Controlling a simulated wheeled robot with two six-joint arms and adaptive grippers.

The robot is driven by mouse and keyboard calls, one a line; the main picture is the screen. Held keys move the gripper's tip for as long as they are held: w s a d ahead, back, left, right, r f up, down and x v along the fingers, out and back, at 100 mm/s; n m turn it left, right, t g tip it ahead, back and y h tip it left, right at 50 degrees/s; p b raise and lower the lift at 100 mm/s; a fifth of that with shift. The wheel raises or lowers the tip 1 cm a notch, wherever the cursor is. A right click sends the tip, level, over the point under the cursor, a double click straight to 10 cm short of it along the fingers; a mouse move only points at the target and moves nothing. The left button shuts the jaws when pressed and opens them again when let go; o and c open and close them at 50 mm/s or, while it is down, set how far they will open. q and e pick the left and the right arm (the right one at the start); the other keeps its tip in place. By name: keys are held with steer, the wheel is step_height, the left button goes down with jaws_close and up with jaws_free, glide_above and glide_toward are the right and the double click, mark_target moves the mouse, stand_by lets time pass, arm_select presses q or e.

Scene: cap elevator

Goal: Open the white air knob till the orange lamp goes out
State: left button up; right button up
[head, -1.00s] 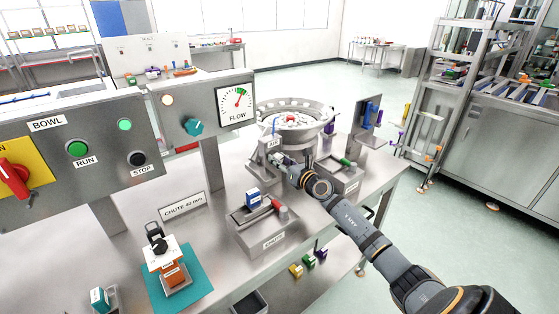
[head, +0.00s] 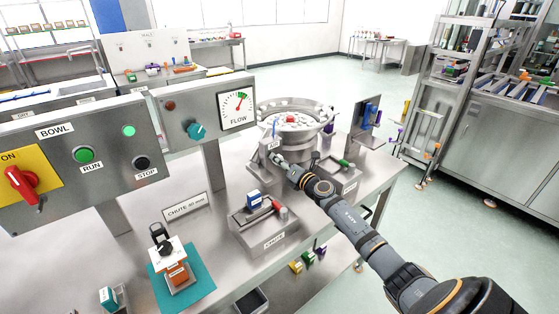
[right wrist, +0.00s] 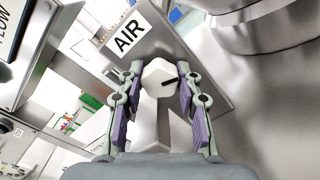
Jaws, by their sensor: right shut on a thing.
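The white air knob (right wrist: 157,76) is a faceted cap with a black mark pointing right, below the AIR label (right wrist: 127,38) in the right wrist view. My right gripper (right wrist: 158,86) has a finger on each side of the knob and is shut on it. In the head view the gripper (head: 278,159) reaches the small post in front of the bowl feeder, and the knob is too small to make out there. The lamp (head: 169,105) on the FLOW panel is dark, reddish brown. My left gripper is not in view.
The FLOW gauge (head: 237,107) needle points up and right, beside a teal knob (head: 197,131). The bowl feeder (head: 292,122) stands behind my gripper. The BOWL panel (head: 108,185) is at left. A tray (head: 262,232) and a teal mat (head: 203,280) lie in front.

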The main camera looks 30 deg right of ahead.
mark_target(280, 157)
stand_by(0.5)
steer(key=o, duration=1.2)
steer(key=shift+c, duration=0.2)
step_height(280, 157, up, 10)
steer(key=shift+d, duration=0.1)
steer(key=shift+s, duration=0.1)
